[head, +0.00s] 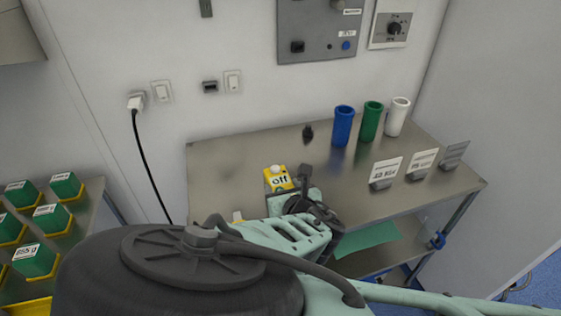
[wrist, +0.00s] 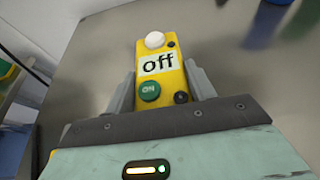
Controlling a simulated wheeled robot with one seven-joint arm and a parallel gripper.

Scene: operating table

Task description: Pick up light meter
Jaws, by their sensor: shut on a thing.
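The light meter (head: 277,178) is a small yellow box with a white dome on top, an "off" display and a green "ON" button. In the head view it is at the middle of the metal table (head: 225,165), partly hidden by my arm. In the wrist view the light meter (wrist: 160,68) lies between the two grey fingers of my gripper (wrist: 163,88). The fingers are shut on its sides. I cannot tell whether it touches the table or is just above it.
Blue (head: 342,126), green (head: 370,121) and white (head: 397,116) cylinders stand at the table's back right, with label stands (head: 385,172) in front. A small dark object (head: 308,133) is near the wall. Green-and-yellow boxes (head: 35,260) stand on a left table. The table's left part is clear.

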